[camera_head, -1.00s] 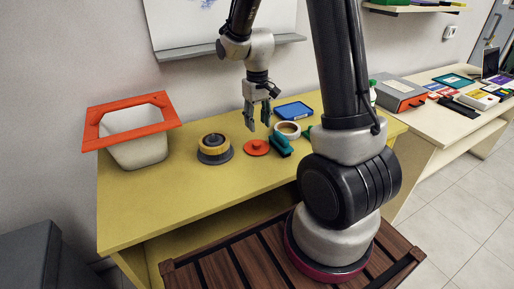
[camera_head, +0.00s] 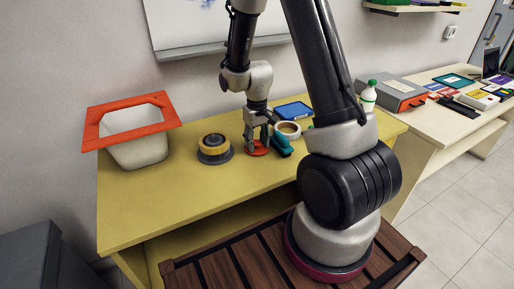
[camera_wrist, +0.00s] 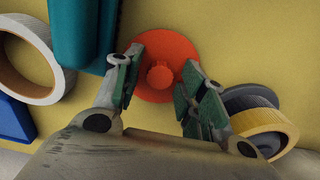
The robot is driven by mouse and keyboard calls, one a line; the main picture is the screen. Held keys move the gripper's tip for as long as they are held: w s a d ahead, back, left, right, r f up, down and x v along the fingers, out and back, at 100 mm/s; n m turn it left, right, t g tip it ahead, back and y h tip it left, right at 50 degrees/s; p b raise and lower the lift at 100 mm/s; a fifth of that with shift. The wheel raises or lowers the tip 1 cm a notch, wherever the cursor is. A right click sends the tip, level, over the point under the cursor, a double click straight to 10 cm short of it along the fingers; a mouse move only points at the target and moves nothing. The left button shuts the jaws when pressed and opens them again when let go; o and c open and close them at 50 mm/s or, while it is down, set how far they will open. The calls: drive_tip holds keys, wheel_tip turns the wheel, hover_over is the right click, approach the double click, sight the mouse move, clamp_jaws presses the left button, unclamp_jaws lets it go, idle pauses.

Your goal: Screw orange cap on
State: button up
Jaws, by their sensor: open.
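The orange cap (camera_wrist: 160,50) is a flat round disc with a small raised knob in its middle. It lies on the yellow table and also shows in the head view (camera_head: 257,150), partly hidden by my fingers. My gripper (camera_wrist: 157,88) is open, pointing down over the cap, with one finger on each side of the knob and apart from it. In the head view my gripper (camera_head: 257,146) is low over the cap. A yellow and dark grey round object (camera_head: 214,149) stands to the left of the cap; in the wrist view it is at the right (camera_wrist: 265,122).
A teal block-like object (camera_head: 281,146) lies close to the right of the cap. Behind it are a white ring-shaped thing (camera_head: 288,130) and a blue tray (camera_head: 294,110). A white bin with an orange rim (camera_head: 103,144) stands at the left. The front of the yellow table (camera_head: 160,205) is clear.

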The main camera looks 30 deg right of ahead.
sight(257, 143)
drive_tip(key=shift+c, duration=0.2)
clamp_jaws()
drive_tip(key=shift+r, duration=2.15)
